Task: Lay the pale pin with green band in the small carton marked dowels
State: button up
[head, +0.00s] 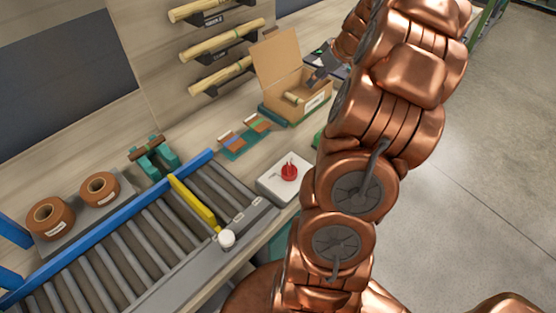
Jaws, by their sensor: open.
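The small carton (285,109) stands open on the bench, its tall back flap raised. A white label shows on its front, its print too small to read. A short pale pin (293,98) lies inside the carton, towards the left; I cannot make out a green band on it. My gripper (313,81) is at the right part of the carton's opening, to the right of the pin and apart from it. It is open; its fingertips are small and partly hard to see.
A roller conveyor (150,240) with a yellow bar (195,203) runs at the lower left. A red button box (289,172) is in front of the carton. Tape rolls (50,218), a teal cradle (154,157) and wall-held wooden rods (222,38) are on the left.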

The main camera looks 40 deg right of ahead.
jog(key=s+a+r+g+y, duration=0.1)
jog(key=a+r+g+y, duration=0.15)
jog(key=a, duration=2.55)
jog(key=s+a+f+g+h, duration=0.1)
jog(key=s+a+g, duration=0.3)
jog(key=s+a, duration=0.7)
jog(key=s+a+f+m+g+h, duration=0.1)
jog(key=s+a+f+h, duration=0.1)
jog(key=s, duration=1)
jog(key=shift+s+a+f, duration=0.15)
jog(key=shift+a+f, duration=0.05)
jog(key=shift+a, duration=0.45)
